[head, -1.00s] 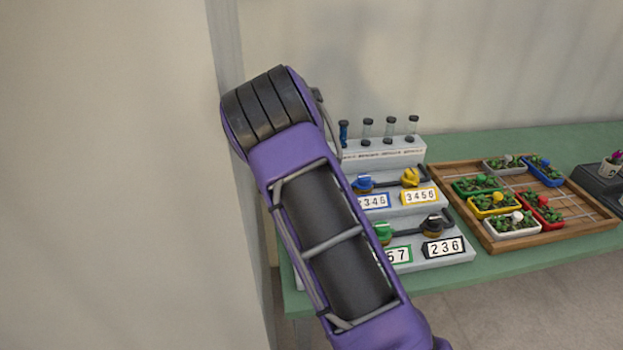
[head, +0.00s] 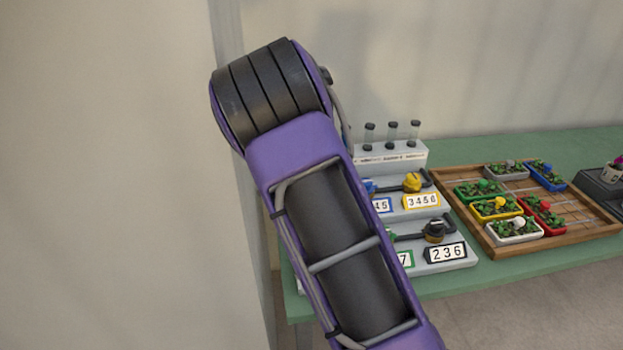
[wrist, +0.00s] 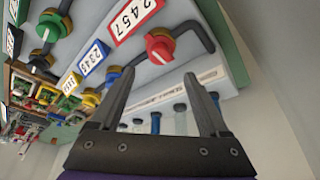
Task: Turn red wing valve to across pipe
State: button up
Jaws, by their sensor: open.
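The red wing valve (wrist: 160,46) shows in the wrist view, at the upper middle, on a brass-coloured base on the grey stepped panel. I see no contact. In the head view my arm hides the red valve and the gripper.
Blue (wrist: 90,98), green (wrist: 50,26), yellow (head: 412,182) and black (head: 434,230) valves share the panel. Glass tubes (head: 392,132) stand on its back step. A wooden tray (head: 483,246) of small planters lies to the right on the green table (head: 520,268). A wall is behind.

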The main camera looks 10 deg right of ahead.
jog(key=v, duration=0.9)
jog(key=shift+r, duration=0.3)
jog(key=shift+s, duration=0.1)
